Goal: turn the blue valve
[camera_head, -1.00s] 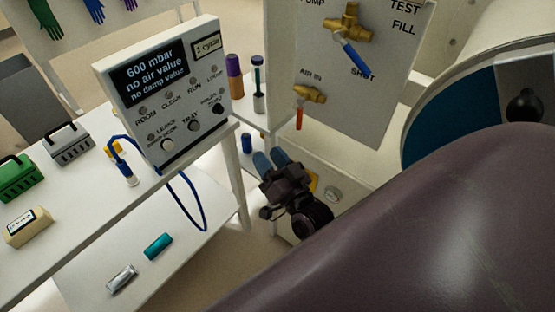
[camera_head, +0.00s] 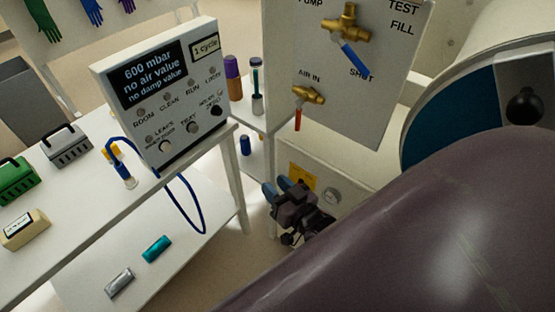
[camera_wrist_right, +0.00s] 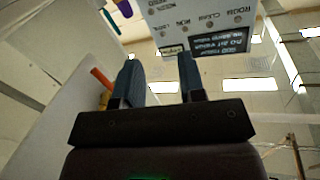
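The blue valve is a brass body with a blue lever (camera_head: 355,58) on the upper part of the white panel. The lever slants down and right towards the printed SHUT. My right gripper (camera_head: 277,185) is below and left of the valve, well apart from it, beneath the panel's lower edge. Its two blue-grey fingers are spread and empty, also in the right wrist view (camera_wrist_right: 157,62). The valve's blue lever does not show in the wrist view. My left gripper is not in view.
A second brass valve with a red-orange lever (camera_head: 298,120) sits lower left on the panel (camera_head: 370,115). A control box (camera_head: 165,95) reading 600 mbar stands on the white table at left. A large dark purple surface (camera_head: 430,220) covers the lower right.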

